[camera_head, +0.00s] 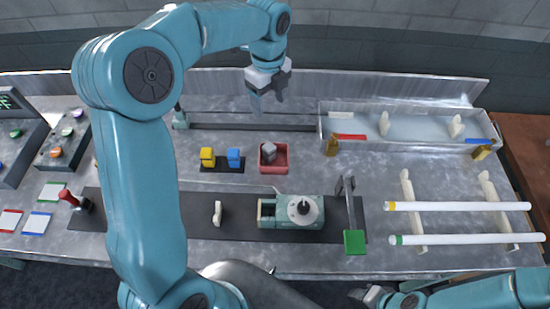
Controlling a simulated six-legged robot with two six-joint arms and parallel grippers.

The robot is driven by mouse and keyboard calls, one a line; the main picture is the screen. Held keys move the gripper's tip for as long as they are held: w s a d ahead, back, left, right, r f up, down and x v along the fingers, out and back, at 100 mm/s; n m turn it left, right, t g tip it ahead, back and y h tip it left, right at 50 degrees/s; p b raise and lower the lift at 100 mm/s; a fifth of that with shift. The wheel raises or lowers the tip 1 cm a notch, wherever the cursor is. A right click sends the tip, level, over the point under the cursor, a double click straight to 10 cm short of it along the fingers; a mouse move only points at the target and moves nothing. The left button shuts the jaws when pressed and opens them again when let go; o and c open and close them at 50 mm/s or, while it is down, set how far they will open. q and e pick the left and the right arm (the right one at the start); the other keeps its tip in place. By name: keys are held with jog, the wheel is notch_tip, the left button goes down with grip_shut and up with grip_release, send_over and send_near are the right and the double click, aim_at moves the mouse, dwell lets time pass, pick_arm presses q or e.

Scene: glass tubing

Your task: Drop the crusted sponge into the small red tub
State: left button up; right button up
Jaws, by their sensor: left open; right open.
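The small red tub (280,168) stands near the middle of the metal bench. A grey, dark-topped block (268,152) sits in it, leaning toward its left side; it looks like the crusted sponge. A yellow sponge (207,157) and a blue sponge (234,158) stand on a dark mat left of the tub. My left gripper (268,97) is open and empty, pointing down, above and behind the tub and apart from it. My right gripper (368,295) is low at the front edge, small in view, with nothing seen in it.
A teal device (291,212) stands on a dark strip in front of the tub. A lever with a green block (354,242) is to its right. Two white tubes (459,206) lie on supports at the right. A long tray (400,153) is at the back right.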

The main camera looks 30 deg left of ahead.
pick_arm(q)
notch_tip(320, 180, up, 4)
jog(key=shift+r, duration=0.2)
jog(key=shift+w+f, duration=0.1)
jog(key=shift+w, duration=0.05)
jog(key=shift+s+d, duration=0.1)
jog(key=shift+s, duration=0.15)
